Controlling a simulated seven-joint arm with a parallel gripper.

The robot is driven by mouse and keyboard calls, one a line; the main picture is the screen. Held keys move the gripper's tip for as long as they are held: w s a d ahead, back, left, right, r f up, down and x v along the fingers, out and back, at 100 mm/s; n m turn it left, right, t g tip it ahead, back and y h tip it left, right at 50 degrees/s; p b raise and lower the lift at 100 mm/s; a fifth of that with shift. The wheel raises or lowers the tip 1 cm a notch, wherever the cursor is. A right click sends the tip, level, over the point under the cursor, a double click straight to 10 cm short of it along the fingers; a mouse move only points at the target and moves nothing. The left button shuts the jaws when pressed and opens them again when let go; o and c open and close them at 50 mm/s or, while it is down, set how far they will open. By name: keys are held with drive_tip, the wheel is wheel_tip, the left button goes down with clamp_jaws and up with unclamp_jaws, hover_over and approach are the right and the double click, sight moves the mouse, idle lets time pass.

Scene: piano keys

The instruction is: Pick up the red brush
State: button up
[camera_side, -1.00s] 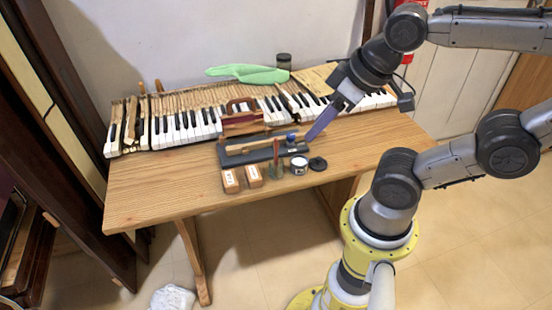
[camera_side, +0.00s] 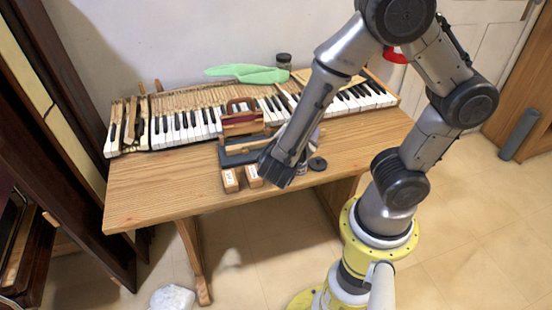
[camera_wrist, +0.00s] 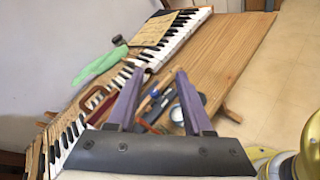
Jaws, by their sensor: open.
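My gripper (camera_wrist: 159,72) is open in the wrist view, with two purple fingers apart and nothing held between them. In the side view its dark wrist end hangs over the front of the table, and its fingers are hidden. The red brush is hidden behind my arm in the side view. In the wrist view I cannot pick it out clearly among the small items between and below the fingers. The dark tool tray (camera_side: 236,158) shows its left part in the side view. A white jar (camera_wrist: 176,114) lies beside the right finger in the wrist view.
The wooden table (camera_side: 150,190) carries piano keys (camera_side: 185,127) at the back. A reddish wooden piece (camera_side: 242,123), two small blocks (camera_side: 230,180) and a black lid (camera_side: 318,164) are near my gripper. The table's left front is clear.

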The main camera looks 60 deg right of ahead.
drive_tip(key=w+a+f+n+t+y, duration=0.2)
drive_tip(key=a+f+n+t, duration=0.5)
drive_tip(key=f+n+t, duration=0.5)
drive_tip(key=shift+n+g, duration=0.6)
drive_tip(key=shift+n, duration=0.3)
drive_tip(key=shift+w+d+r, duration=0.5)
drive_tip(key=shift+w+d, duration=0.4)
drive_tip(key=shift+d, duration=0.15)
drive_tip(key=shift+w+d+r, duration=0.5)
drive_tip(key=shift+w+d, duration=0.45)
drive_tip(key=shift+d, duration=0.15)
drive_tip(key=shift+w+d+r, duration=0.5)
drive_tip(key=shift+w+d, duration=0.4)
drive_tip(key=shift+d, duration=0.15)
drive_tip(key=shift+x, duration=2.6)
drive_tip(key=shift+s+d, duration=0.15)
drive_tip(key=shift+d, duration=0.05)
clamp_jaws()
